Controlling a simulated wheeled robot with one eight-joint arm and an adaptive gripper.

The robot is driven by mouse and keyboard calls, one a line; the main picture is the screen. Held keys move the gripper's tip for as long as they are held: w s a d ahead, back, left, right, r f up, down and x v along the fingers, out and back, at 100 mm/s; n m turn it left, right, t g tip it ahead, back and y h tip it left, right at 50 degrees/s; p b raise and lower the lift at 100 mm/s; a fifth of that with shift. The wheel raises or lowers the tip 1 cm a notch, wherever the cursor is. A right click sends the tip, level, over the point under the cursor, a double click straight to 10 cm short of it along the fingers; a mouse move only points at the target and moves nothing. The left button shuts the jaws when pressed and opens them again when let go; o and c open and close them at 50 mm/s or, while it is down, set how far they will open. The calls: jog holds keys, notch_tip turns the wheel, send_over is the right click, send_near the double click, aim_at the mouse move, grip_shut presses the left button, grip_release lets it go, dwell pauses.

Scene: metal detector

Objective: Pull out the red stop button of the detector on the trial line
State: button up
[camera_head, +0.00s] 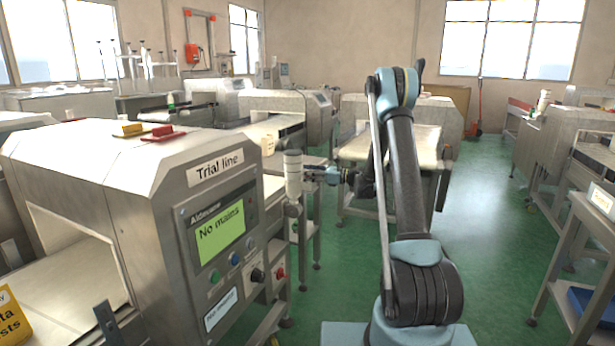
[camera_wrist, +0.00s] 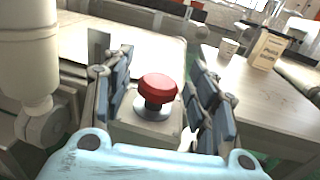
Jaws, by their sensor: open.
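The detector (camera_head: 150,190) labelled "Trial line" stands at the left in the head view. Its screen (camera_head: 222,232) reads "No mains". In the wrist view, a red mushroom-shaped stop button (camera_wrist: 158,88) with a grey collar sits on a pale box (camera_wrist: 140,135). My gripper (camera_wrist: 160,92) is open, with a dark finger on each side of the button. I cannot tell whether the fingers touch it. In the head view my gripper (camera_head: 318,174) is beside the pale upright cylinder (camera_head: 293,175), and I cannot make out the button between its fingers there.
The pale cylinder (camera_wrist: 25,60) stands close at the left in the wrist view. A conveyor table (camera_wrist: 255,105) with a cup (camera_wrist: 228,48) and a cardboard box (camera_wrist: 268,50) lies beyond on the right. Green floor (camera_head: 500,230) is clear to the right of my arm.

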grip_shut()
jog(key=shift+r, duration=0.5)
grip_release()
jog(key=s+d, duration=0.2)
jog(key=d, duration=0.9)
jog(key=shift+d, duration=0.4)
jog(key=shift+s, duration=0.1)
